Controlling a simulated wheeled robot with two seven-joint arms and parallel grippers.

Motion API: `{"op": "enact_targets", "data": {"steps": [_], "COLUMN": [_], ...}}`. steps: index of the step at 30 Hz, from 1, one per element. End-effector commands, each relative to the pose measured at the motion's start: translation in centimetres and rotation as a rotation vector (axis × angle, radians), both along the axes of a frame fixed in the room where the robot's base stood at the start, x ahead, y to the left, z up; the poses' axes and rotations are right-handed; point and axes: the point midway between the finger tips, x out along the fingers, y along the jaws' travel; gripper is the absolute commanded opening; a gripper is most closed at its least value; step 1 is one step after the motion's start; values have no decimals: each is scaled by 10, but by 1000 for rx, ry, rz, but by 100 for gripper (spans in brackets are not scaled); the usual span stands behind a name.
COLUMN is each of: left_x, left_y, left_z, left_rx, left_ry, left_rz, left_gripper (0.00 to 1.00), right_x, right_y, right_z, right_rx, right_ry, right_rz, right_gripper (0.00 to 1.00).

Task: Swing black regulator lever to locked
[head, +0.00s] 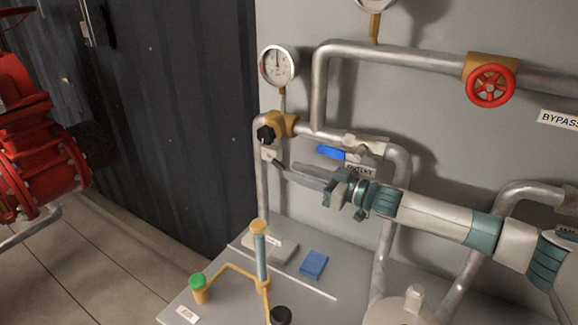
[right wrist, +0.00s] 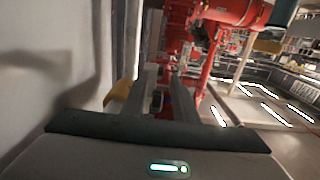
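The brass regulator (head: 283,124) with a black knob or lever (head: 266,134) on its front is on the pipework, below a round gauge. The exact angle of the black part is hard to read. My right gripper (head: 277,164) reaches in from the right, its fingertips just below and slightly right of the black part. No grip on it shows. In the right wrist view, the two grey fingers (right wrist: 158,88) stand apart with a narrow gap between them. Yellow brass (right wrist: 122,92) shows beside the left finger there; the black part cannot be made out. My left gripper is not in view.
A blue-handled valve (head: 331,152) with a label sits just above my right gripper. A pressure gauge (head: 279,65) is above the regulator. Below are a grey bench (head: 215,289), a yellow stand (head: 262,285) and a blue block (head: 314,263). A red handwheel (head: 490,86) is upper right.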

Motion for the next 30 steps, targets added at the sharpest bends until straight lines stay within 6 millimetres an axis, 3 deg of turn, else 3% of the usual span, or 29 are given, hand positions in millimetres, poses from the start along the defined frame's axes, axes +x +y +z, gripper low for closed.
{"op": "enact_targets", "data": {"steps": [7, 19, 22, 23, 30], "left_x": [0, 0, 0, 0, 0], "left_y": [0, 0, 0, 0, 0], "left_z": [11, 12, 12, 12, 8], "left_rx": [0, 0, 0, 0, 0], "left_ry": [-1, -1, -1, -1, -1], "left_rz": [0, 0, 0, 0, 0], "left_gripper": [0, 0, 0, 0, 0], "right_x": [14, 17, 17, 17, 17], "right_y": [22, 26, 26, 26, 26], "right_z": [1, 0, 0, 0, -2], "right_rx": [1, 0, 1, 1, 6], "right_ry": [1, 0, 1, 1, -3], "right_rz": [1, 0, 0, 0, 1], "right_gripper": [27, 27, 3, 0, 0]}}
